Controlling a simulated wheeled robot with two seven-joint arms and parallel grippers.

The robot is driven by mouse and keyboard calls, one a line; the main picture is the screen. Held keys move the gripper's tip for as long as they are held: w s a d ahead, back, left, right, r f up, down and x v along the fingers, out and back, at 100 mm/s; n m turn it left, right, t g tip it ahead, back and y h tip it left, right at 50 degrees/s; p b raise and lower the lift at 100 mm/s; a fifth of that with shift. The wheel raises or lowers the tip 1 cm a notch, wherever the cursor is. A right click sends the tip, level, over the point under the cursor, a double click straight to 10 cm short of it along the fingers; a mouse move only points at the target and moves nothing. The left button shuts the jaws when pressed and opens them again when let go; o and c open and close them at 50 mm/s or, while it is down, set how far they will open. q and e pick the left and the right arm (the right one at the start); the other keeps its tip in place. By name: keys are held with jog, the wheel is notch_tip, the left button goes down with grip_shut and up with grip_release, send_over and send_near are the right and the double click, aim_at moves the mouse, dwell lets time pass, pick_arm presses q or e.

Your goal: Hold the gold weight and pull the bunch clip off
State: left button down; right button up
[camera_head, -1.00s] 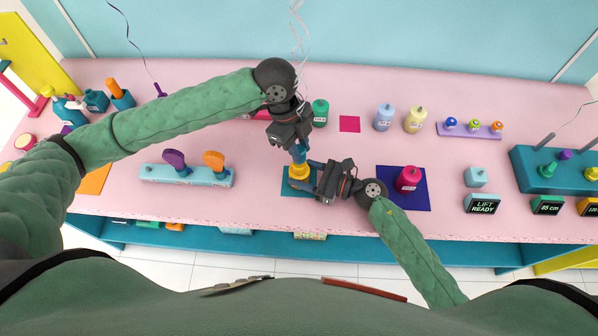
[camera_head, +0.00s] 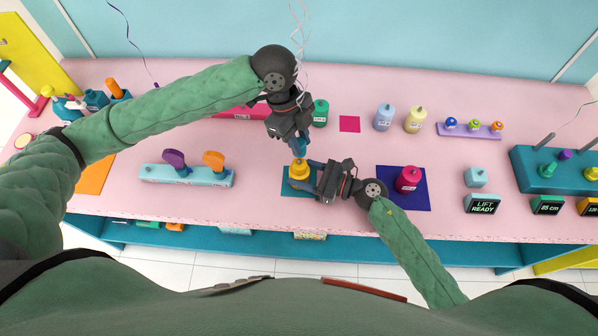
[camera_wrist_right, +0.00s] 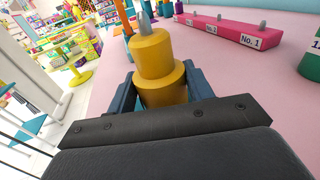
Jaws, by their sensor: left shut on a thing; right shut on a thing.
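The gold weight (camera_head: 298,174) stands upright on a teal mat (camera_head: 289,190) at the front middle of the pink table. My right gripper (camera_head: 305,176) is shut around its sides. In the right wrist view, the gold weight (camera_wrist_right: 158,60) is a stepped yellow cylinder between my blue fingers, with a bare grey pin on top. My left gripper (camera_head: 300,147) is shut just beyond and above the weight, apart from the pin. Pale ribbons (camera_head: 298,40) rise behind my left wrist. The bunch clip is hidden in the left fingers.
A magenta weight (camera_head: 408,179) stands on a navy mat (camera_head: 420,203) to the right. A light-blue rack (camera_head: 150,172) with purple and orange paddles is to the left. A green weight (camera_head: 320,112) stands close behind my left gripper.

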pick_arm(q)
jog(key=shift+r, duration=1.4)
pick_arm(e)
jog(key=o, duration=1.7)
jog(key=v, duration=1.2)
jog(key=shift+f, duration=0.1)
